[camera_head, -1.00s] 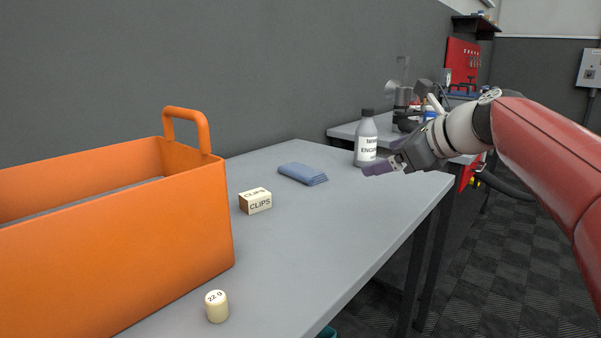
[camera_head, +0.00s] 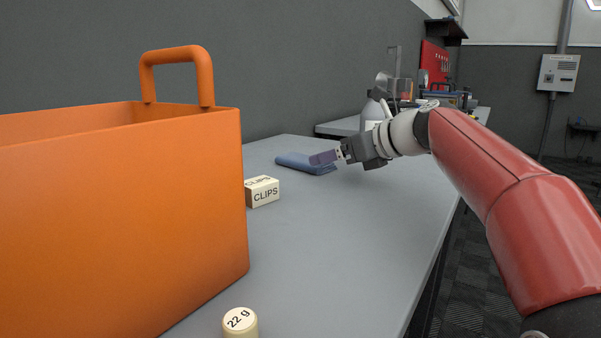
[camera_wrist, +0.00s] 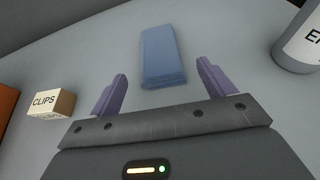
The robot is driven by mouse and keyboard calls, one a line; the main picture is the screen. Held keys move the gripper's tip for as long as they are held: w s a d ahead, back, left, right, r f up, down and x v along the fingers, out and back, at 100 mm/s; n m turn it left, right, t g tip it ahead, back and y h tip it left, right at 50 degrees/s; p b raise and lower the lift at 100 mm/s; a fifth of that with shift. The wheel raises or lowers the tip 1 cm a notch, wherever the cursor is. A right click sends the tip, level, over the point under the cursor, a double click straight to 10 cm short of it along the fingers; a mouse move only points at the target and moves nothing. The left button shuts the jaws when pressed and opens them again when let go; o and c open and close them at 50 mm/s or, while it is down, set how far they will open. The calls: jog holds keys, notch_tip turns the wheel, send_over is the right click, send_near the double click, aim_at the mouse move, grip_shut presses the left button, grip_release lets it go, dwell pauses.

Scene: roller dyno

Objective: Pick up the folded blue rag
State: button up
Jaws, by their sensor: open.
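The folded blue rag (camera_head: 300,161) lies flat on the grey table, toward the wall, past the clips box. In the wrist view the rag (camera_wrist: 161,55) lies ahead of my gripper, lined up between its two fingers. My gripper (camera_head: 322,158) reaches in from the right, its purple fingers covering part of the rag's right end in the head view. In the wrist view my gripper (camera_wrist: 162,82) is open and empty, with the rag's near end just at or beyond the fingertips. I cannot tell how high the fingers are above the rag.
An orange tote (camera_head: 120,230) stands at left. A clips box (camera_head: 262,191) sits beside it, and a cream 22 g weight (camera_head: 240,322) is in front. A bottle (camera_head: 371,112) stands behind my arm, also showing at right in the wrist view (camera_wrist: 300,40). The table's middle (camera_head: 340,250) is clear.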

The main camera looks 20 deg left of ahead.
aim_at(306, 158)
jog(key=x, duration=0.7)
jog(key=shift+w+a+r, duration=0.2)
jog(key=shift+w+a, duration=0.05)
jog(key=shift+a, duration=0.05)
jog(key=c, duration=1.1)
